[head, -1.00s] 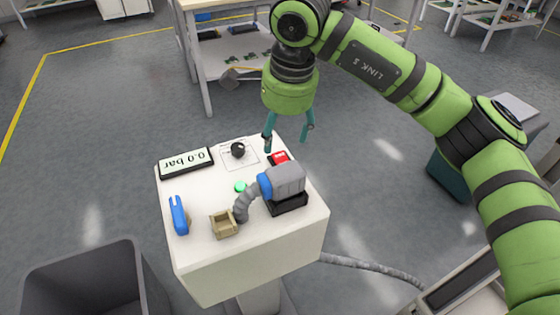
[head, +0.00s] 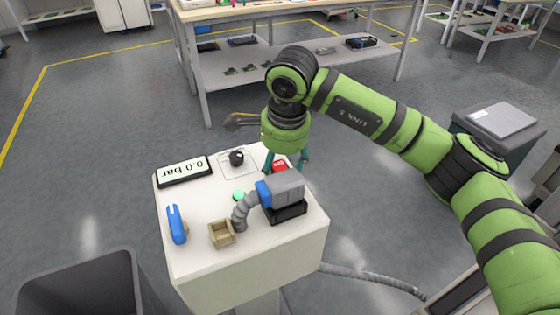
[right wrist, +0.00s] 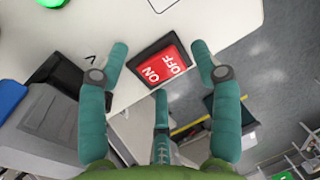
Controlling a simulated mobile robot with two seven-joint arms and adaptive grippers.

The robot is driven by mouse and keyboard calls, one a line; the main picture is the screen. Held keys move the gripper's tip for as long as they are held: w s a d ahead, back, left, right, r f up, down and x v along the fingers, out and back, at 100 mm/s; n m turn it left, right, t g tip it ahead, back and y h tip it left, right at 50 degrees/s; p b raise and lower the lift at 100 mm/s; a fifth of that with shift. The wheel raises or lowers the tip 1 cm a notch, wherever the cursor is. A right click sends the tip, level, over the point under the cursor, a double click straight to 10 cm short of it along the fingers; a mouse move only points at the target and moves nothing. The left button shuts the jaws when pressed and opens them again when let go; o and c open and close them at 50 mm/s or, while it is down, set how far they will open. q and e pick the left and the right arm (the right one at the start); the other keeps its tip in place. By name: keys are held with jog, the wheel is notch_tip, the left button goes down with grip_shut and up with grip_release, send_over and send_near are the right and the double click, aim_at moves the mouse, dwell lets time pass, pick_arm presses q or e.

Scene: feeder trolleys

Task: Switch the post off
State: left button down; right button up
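The post (head: 245,265) is a white stand with a sloping top. Its red rocker switch (head: 280,165) sits at the top's far right edge. In the right wrist view, the switch (right wrist: 162,68) shows ON at the left end and OFF at the right end in a black frame; I cannot tell which end is pressed. My right gripper (head: 286,162) is open and empty, pointing down over the switch, its fingers spread on either side of it. Whether they touch the top is unclear. A bright green button or lamp (head: 239,195) is on the top. My left gripper is out of view.
The post also bears a display (head: 184,171) reading 0.0 bar, a black knob (head: 236,157), a grey-blue unit with a bent hose (head: 284,190), a blue tool (head: 176,224) and a tan box (head: 221,233). A grey bin (head: 85,285) stands at front left.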

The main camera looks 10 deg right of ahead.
jog(key=c, duration=1)
jog(key=shift+a+g+p, duration=0.1)
jog(key=shift+g+p, duration=0.4)
jog(key=shift+p, duration=0.25)
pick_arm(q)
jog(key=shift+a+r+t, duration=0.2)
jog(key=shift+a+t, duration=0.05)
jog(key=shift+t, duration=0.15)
pick_arm(e)
jog(key=shift+w+f+g, duration=0.1)
jog(key=shift+f+g, duration=0.05)
jog(key=shift+g, duration=0.15)
jog(key=shift+f, duration=0.1)
jog(key=o, duration=1.3)
jog(key=shift+r, duration=0.2)
